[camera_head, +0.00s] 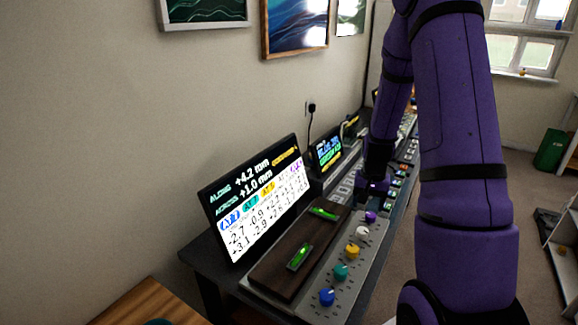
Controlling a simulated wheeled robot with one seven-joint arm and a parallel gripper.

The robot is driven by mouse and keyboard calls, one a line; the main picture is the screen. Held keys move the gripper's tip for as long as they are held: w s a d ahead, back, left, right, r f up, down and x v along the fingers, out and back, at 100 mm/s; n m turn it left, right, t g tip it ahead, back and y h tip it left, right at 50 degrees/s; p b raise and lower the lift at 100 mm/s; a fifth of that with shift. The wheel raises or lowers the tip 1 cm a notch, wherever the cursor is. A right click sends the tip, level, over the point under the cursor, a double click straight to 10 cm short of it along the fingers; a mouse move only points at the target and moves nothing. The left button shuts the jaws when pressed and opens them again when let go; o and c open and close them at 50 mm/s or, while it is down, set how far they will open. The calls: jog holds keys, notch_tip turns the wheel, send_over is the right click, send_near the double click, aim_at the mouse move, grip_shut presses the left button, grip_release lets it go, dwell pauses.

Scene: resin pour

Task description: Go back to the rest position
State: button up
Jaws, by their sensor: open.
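My purple arm reaches down from the top right, and my gripper (372,190) hangs at its end over the far part of the console. Its fingers are small, dark and partly hidden, close to the purple knob (370,217); I cannot tell whether they touch it. I see nothing held in the gripper. The console panel (345,285) carries a row of knobs: blue (327,297), teal (341,272), yellow (352,251) and white (362,232). A dark brown board (278,270) with two green spirit levels (299,257) lies beside the knobs.
A tilted display (257,200) showing offsets stands behind the board against the wall. A smaller screen (328,152) and more panels run along the bench further back. A wooden surface (150,303) is at the lower left. Open floor (520,185) lies right of my arm.

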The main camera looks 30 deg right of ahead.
jog(key=s+a+r+n+t, duration=0.1)
jog(key=s+a+r+n, duration=0.1)
jog(key=a+r, duration=0.65)
jog(key=s+a+r+n+t, duration=0.15)
jog(key=a+r, duration=0.35)
jog(key=r, duration=0.7)
jog(key=s+a+r+n+t, duration=0.1)
jog(key=s+a+r+n, duration=0.1)
jog(key=s+a+r, duration=0.3)
jog(key=s+a+r+n+t, duration=0.1)
jog(key=s+a+r+n, duration=0.2)
jog(key=s, duration=0.8)
notch_tip(320, 180, up, 3)
jog(key=shift+a+f+t, duration=0.1)
jog(key=shift+a+t, duration=0.25)
jog(key=shift+a, duration=0.5)
jog(key=shift+w+n, duration=0.1)
jog(key=shift+n, duration=0.15)
